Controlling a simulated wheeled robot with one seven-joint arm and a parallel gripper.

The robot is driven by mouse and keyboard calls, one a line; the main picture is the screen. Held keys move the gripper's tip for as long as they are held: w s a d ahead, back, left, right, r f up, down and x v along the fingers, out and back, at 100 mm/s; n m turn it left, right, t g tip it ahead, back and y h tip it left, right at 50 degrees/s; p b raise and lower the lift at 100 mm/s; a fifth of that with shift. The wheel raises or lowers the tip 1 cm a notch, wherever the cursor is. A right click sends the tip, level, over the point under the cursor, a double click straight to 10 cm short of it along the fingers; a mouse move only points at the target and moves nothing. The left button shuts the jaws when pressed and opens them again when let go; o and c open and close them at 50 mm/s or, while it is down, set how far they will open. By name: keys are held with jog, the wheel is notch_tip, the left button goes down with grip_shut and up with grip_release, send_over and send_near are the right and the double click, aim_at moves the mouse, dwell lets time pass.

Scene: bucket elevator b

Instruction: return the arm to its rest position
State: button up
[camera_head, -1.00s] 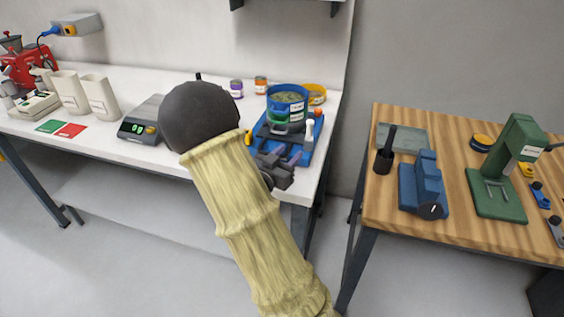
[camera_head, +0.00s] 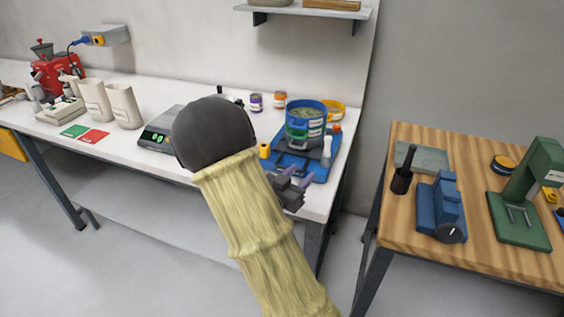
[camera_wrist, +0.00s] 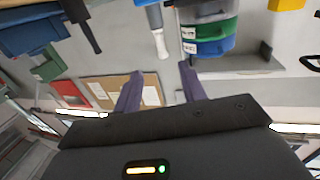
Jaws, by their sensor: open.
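My gripper (camera_head: 292,182) shows past the end of my sleeved arm, in front of the blue tray on the white bench. Its two purple fingers are spread apart. In the wrist view the gripper (camera_wrist: 162,90) is open with nothing between the fingers. Part of the gripper and the wrist is hidden by my arm in the head view.
The blue tray (camera_head: 318,172) holds a blue-rimmed bucket (camera_head: 305,122) and a white bottle (camera_head: 326,152). A scale (camera_head: 158,138) and beige cups (camera_head: 124,108) stand left. A wooden table (camera_head: 405,228) with a green press (camera_head: 530,190) stands right, across a gap.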

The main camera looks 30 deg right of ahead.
jog(key=w+a+n+t+y+p, duration=0.1)
jog(key=a+n+y+p, duration=0.5)
jog(key=a+y, duration=0.6)
jog(key=s+a+r+n+g+y+p, duration=0.2)
jog(key=s+a+r+n+g, duration=0.1)
jog(key=s, duration=0.4)
jog(key=s+a+r+n+g+y+p, duration=0.2)
jog(key=s+a+r+n+g+p, duration=0.1)
jog(key=s, duration=0.4)
jog(key=shift+s+a+n, duration=0.2)
jog(key=shift+a+n, duration=0.2)
jog(key=shift+a, duration=0.2)
jog(key=shift+d, duration=0.1)
